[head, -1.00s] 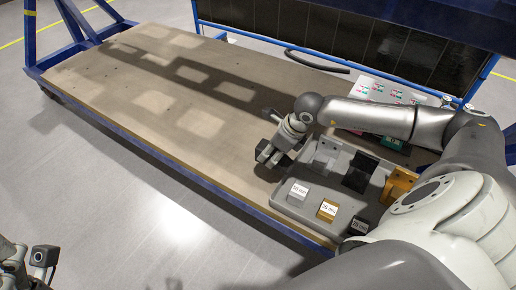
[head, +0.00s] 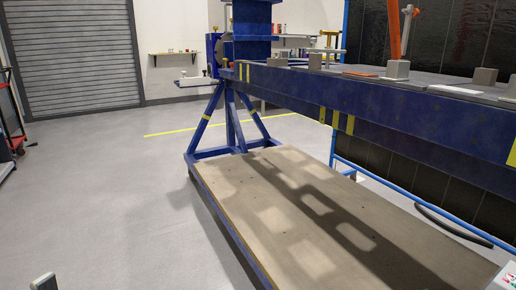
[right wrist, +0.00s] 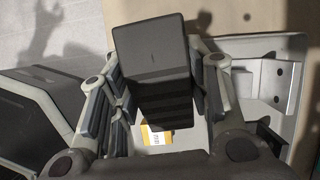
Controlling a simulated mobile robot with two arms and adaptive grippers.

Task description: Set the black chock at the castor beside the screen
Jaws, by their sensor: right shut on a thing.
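My right gripper (right wrist: 155,100) is shut on the black chock (right wrist: 152,52) in the right wrist view. The chock's dark flat face fills the space between the fingers, above a grey tray (right wrist: 262,88). The right gripper and the chock are not in the head view. The dark screen (head: 376,115) in its blue frame stands at the right of the head view.
The brown platform (head: 290,215) with its blue edge lies low in front. The blue jig beam (head: 330,95) spans above it, carrying blocks and an orange piece. A dark hose (head: 452,226) lies along the platform's right side. Grey floor (head: 120,190) at left is clear.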

